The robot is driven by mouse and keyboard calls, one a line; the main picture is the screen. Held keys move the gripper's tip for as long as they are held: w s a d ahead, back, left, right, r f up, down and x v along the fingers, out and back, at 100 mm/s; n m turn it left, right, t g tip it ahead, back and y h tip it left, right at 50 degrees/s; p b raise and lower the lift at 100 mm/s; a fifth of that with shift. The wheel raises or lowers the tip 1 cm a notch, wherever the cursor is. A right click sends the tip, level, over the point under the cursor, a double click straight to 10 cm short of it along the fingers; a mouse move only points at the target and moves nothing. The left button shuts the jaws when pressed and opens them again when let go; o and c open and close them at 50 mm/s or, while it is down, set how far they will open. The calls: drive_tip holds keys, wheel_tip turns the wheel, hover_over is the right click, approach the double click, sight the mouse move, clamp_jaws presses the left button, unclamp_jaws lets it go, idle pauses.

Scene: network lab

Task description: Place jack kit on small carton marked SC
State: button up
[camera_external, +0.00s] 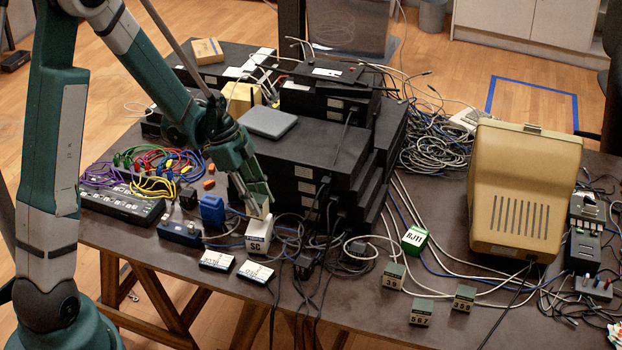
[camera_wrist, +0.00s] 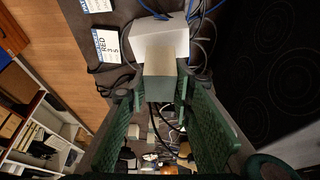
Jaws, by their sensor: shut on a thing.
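My gripper (camera_external: 257,203) is shut on a small grey-beige block, which I take to be the jack kit (camera_wrist: 165,78); no marking on it can be read. In the wrist view my gripper's green fingers (camera_wrist: 163,100) stand on either side of it. The white small carton marked SC (camera_external: 258,236) stands on the table directly under my gripper. In the wrist view the carton (camera_wrist: 155,30) shows just beyond the block. The block is at the carton's top; I cannot tell whether they touch. In the external view my fingers mostly hide the block.
Black equipment (camera_external: 310,145) is stacked close to the right of my gripper. A blue block (camera_external: 212,211) stands left of the carton. Flat labelled cards (camera_external: 255,272) lie in front. A green RJ11 box (camera_external: 414,240), small numbered boxes (camera_external: 394,275) and loose cables lie to the right.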

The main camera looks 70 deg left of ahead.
drive_tip(key=shift+f, duration=1.6)
drive_tip(key=shift+f+b, duration=0.15)
drive_tip(key=shift+b, duration=0.15)
drive_tip(key=o, duration=1)
drive_tip(key=shift+r, duration=0.2)
drive_tip(key=shift+p+v, duration=0.65)
drive_tip(key=shift+v, duration=5.35)
drive_tip(key=shift+d, duration=0.1)
